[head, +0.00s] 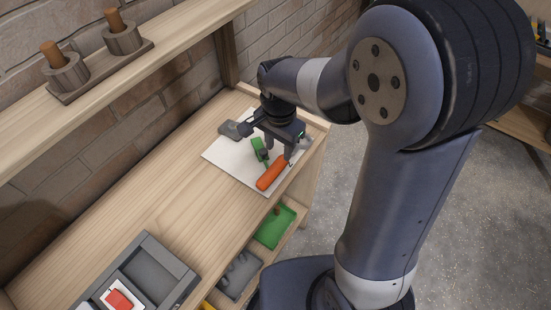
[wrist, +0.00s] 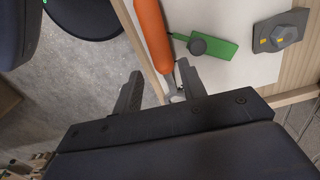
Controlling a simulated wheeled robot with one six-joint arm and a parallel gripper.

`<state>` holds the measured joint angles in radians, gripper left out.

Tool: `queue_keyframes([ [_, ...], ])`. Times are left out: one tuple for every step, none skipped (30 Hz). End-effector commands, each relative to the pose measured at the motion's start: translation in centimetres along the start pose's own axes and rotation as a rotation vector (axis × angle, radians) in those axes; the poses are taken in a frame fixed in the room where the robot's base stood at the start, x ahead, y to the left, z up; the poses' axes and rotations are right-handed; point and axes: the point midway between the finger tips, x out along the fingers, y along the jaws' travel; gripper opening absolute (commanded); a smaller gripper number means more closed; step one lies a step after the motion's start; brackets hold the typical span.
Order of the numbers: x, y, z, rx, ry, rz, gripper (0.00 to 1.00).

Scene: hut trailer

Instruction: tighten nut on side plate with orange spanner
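The orange spanner (head: 271,175) lies on a white sheet on the bench, with its orange handle in the wrist view (wrist: 153,35) running up to the top edge. Its metal end (wrist: 174,86) shows between the fingers, closer to the right one. My gripper (head: 268,141) is open above the sheet; in the wrist view (wrist: 160,80) its fingers are apart. Whether either finger touches the spanner cannot be told. The grey side plate (head: 230,130), with a raised grey nut-like part and yellow marks, lies at the sheet's far end and in the wrist view (wrist: 281,29).
A green piece with a dark round knob (wrist: 215,46) lies beside the spanner. The white sheet (head: 222,157) lies near the bench edge. A grey tray (head: 175,262) stands at the front, and a green tray (head: 273,232) sits below. The middle bench is clear.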

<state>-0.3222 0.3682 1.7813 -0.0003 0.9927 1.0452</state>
Motion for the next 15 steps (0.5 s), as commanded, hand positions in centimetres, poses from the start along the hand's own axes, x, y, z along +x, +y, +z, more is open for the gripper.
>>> queue_keyframes([
  [0.9,0.1,0.0,0.0,-0.003,0.004,0.39],
  [1.2,0.0,0.0,0.0,-0.002,0.003,0.39],
  [1.7,0.0,0.0,0.0,-0.002,0.003,0.39],
  [1.9,0.0,0.0,0.0,-0.001,0.002,0.39],
  [2.1,0.0,0.0,0.0,-0.001,0.002,0.39],
  [2.3,0.0,0.0,-0.001,-0.001,0.002,0.39],
  [2.5,0.0,0.0,-0.001,-0.001,0.001,0.39],
  [2.6,0.0,-0.1,-0.001,-0.001,0.001,0.39],
  [2.9,0.0,-0.1,0.0,-0.001,0.001,0.39],
  [3.2,0.1,-0.1,0.0,-0.002,0.003,0.39],
  [3.6,0.1,-0.2,0.0,-0.002,0.004,0.39],
  [4.1,0.1,-0.2,0.0,-0.002,0.004,0.39],
  [4.5,0.0,-0.3,0.0,-0.003,0.004,0.39],
  [4.9,0.0,-0.3,0.0,-0.002,0.004,0.39],
  [5.4,0.0,-0.4,-0.001,-0.002,0.003,0.39],
])
